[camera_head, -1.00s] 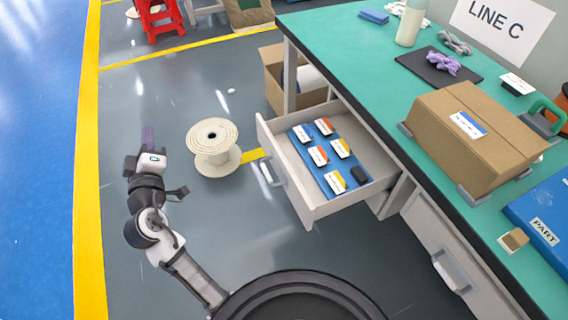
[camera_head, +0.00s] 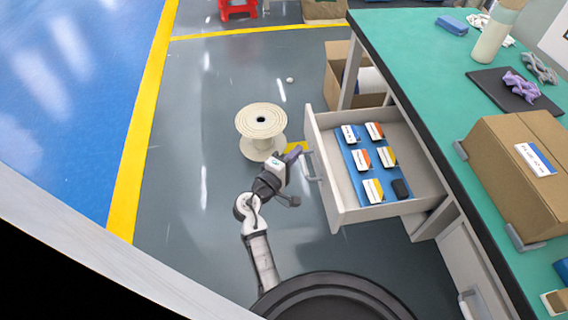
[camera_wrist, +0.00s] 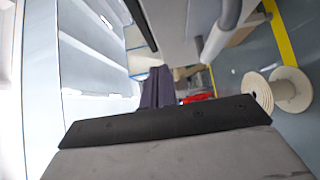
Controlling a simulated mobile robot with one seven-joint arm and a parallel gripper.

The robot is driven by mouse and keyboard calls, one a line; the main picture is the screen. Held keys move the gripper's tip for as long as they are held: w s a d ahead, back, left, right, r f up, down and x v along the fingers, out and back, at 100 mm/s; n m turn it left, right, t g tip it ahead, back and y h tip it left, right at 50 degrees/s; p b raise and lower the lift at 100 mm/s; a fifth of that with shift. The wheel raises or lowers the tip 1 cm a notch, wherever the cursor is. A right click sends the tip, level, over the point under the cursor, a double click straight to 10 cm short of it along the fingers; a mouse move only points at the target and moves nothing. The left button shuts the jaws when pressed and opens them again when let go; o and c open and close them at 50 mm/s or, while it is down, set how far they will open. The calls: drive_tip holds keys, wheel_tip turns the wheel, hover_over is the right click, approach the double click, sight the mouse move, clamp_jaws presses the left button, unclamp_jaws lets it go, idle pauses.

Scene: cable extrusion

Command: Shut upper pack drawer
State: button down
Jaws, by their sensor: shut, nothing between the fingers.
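The upper pack drawer (camera_head: 352,212) is pulled out from under the green-topped workbench. It holds a blue mat with several small labelled packs (camera_head: 362,160) and a dark object (camera_head: 400,189). Its handle (camera_head: 312,167) is on the left-facing front panel. My gripper (camera_head: 292,154) is shut and empty, just left of the drawer front near the handle. I cannot tell whether it touches. In the wrist view, my shut purple-grey fingers (camera_wrist: 158,88) show beyond the dark wrist edge, with a pale handle-like bar (camera_wrist: 222,30) to their upper right.
A cable spool (camera_head: 261,130) stands on the floor behind my gripper. A cardboard box (camera_head: 340,78) sits beyond the drawer. The bench (camera_head: 420,60) carries a large carton (camera_head: 515,175). A lower drawer's handle (camera_head: 470,303) shows at bottom right. Floor left of my arm is clear.

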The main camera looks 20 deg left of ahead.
sight(318, 143)
drive_tip(key=shift+w+d+p, duration=0.25)
drive_tip(key=shift+w+d, duration=0.4)
drive_tip(key=shift+d, duration=0.2)
drive_tip(key=shift+w+d+p, duration=0.2)
drive_tip(key=shift+w+d, duration=0.4)
drive_tip(key=shift+d, duration=0.2)
drive_tip(key=shift+w+d, duration=0.1)
drive_tip(key=shift+d, duration=0.05)
drive_tip(key=w+d+p, duration=0.1)
drive_tip(key=w+d, duration=0.4)
drive_tip(key=d, duration=0.3)
drive_tip(key=w+d+p, duration=0.1)
drive_tip(key=w+d, duration=0.4)
drive_tip(key=d, duration=0.2)
drive_tip(key=w+d+p, duration=0.1)
drive_tip(key=w+d, duration=0.5)
drive_tip(key=d, duration=0.2)
drive_tip(key=shift+d+p, duration=0.3)
drive_tip(key=shift+w+d+r, duration=0.1)
drive_tip(key=shift+w+d, duration=0.05)
drive_tip(key=shift+d, duration=0.1)
